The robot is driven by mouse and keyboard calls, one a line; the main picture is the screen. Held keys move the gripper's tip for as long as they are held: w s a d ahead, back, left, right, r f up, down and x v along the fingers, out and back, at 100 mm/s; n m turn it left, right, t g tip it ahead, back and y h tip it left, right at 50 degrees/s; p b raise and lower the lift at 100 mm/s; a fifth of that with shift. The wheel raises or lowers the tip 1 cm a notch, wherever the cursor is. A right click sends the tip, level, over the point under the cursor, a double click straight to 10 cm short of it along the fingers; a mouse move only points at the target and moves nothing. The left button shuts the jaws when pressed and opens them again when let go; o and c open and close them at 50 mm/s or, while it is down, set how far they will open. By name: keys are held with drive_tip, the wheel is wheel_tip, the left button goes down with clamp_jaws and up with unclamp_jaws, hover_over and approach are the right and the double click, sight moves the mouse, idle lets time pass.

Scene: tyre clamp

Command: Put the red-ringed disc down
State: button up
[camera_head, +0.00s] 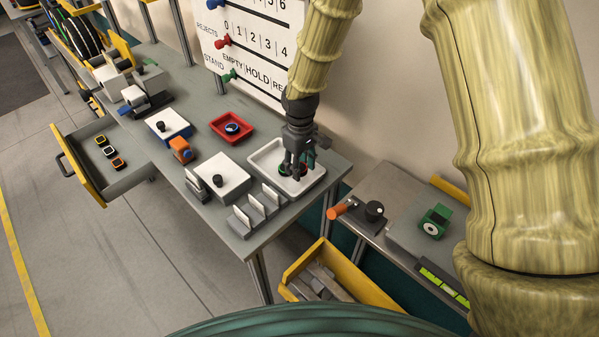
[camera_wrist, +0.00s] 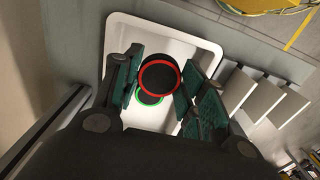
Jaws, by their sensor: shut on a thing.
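The red-ringed disc (camera_wrist: 160,77) is dark with a bright red rim and sits between the teal finger pads of my gripper (camera_wrist: 158,84) in the wrist view. My gripper is shut on it. In the head view my gripper (camera_head: 298,168) is over the white tray (camera_head: 262,154), and its fingers largely hide the disc. The white tray also fills the middle of the wrist view (camera_wrist: 130,30). A green-ringed disc (camera_wrist: 150,98) lies in the tray, partly covered by the red-ringed disc. I cannot tell the exact gap between them.
A red tray (camera_head: 217,122) holding a blue-ringed disc (camera_head: 232,128) stands to the left. Upright grey plates (camera_head: 257,207) stand close to the white tray's front. White blocks and an orange item (camera_head: 181,150) crowd the bench. An open drawer (camera_head: 122,178) juts out left.

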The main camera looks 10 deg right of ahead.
sight(300, 182)
drive_tip(key=shift+f+p, duration=0.7)
drive_tip(key=shift+f, duration=1.5)
drive_tip(key=o, duration=0.9)
drive_tip(key=shift+f, duration=0.15)
drive_tip(key=shift+r+b, duration=2)
drive_tip(key=shift+r, duration=4.2)
